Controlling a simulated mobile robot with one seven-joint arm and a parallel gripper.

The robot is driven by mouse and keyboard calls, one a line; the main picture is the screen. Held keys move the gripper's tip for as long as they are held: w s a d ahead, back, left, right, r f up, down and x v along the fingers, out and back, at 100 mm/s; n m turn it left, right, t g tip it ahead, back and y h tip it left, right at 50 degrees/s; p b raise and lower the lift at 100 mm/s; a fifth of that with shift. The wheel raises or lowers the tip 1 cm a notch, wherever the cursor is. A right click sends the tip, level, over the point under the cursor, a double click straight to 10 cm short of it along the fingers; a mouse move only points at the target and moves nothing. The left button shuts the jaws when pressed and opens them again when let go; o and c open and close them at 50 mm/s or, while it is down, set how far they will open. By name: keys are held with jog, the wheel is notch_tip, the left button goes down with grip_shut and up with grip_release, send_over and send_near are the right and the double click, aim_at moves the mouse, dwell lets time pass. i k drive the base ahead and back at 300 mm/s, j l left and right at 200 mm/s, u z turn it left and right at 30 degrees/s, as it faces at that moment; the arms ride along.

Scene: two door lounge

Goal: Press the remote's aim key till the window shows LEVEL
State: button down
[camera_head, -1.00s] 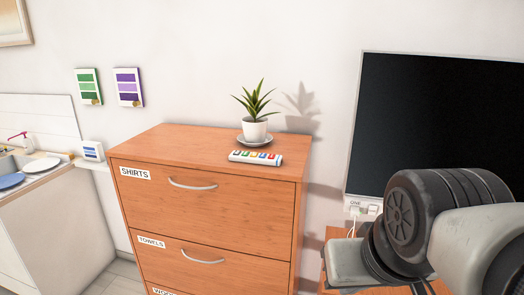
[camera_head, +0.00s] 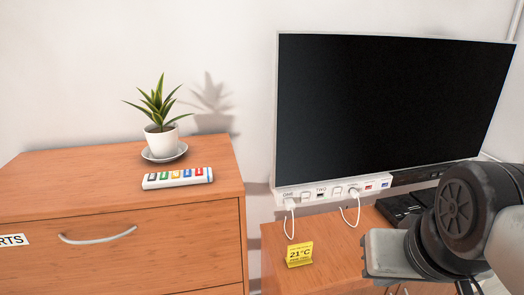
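A white remote (camera_head: 177,178) with several coloured keys lies flat on top of the wooden drawer cabinet (camera_head: 80,163), in front of a potted plant. Its key labels are too small to read, and I cannot make out a window reading on it. My arm shows at the lower right, over the lower cabinet and well to the right of the remote. My gripper's fingertips are not in view.
The potted plant (camera_head: 161,137) stands on a saucer just behind the remote. A large dark screen (camera_head: 390,105) stands on the lower wooden cabinet (camera_head: 335,250). A power strip (camera_head: 330,191) with plugged white cables and a yellow 21°C sign (camera_head: 299,254) are there too.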

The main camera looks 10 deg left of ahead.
aim_at(152, 176)
jog(key=j+z, duration=0.35)
jog(key=j, duration=1.4)
